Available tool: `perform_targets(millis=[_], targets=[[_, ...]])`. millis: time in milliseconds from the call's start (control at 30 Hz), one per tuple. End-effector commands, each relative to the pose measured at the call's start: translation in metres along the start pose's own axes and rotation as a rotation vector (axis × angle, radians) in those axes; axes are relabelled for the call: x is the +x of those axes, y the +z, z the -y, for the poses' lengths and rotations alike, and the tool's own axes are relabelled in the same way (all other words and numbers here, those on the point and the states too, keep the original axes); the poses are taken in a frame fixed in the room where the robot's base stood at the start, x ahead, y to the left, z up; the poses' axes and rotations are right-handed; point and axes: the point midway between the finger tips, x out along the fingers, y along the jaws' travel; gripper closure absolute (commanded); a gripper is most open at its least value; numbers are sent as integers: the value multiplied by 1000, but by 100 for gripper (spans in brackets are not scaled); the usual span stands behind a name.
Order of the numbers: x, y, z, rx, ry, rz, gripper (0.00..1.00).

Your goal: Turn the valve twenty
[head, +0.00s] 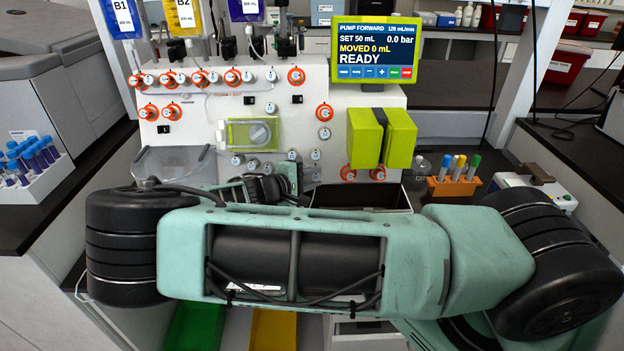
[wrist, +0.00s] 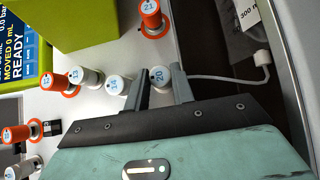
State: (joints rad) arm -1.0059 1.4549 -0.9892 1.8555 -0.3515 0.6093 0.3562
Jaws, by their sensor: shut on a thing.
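The valve labelled 20 (wrist: 158,77) is a white cap with a blue number on the machine's pale panel. In the wrist view my gripper (wrist: 161,82) has one grey finger on each side of it and is shut on it. Another white valve (wrist: 117,85) stands just outside the left finger; its number is hard to read. The orange valve 21 (wrist: 151,8) is above. In the head view my arm covers the lower panel, and I cannot make out valve 20 there.
The screen (head: 375,50) reads READY, set 50 mL, moved 0 mL, 0.0 bar. A pale tube (wrist: 230,78) runs right of the fingers. An orange tube rack (head: 453,186) stands at right.

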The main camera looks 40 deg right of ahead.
Motion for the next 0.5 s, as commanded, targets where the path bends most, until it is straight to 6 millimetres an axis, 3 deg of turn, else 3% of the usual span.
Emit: perform_targets(millis=[333, 367, 400, 433, 500], targets=[[0, 0, 0, -3, 2, 1, 99], [0, 0, 0, -3, 1, 1, 70], [0, 0, 0, -3, 1, 1, 59], [0, 0, 0, -3, 1, 1, 54], [0, 0, 0, -3, 1, 1, 54]])
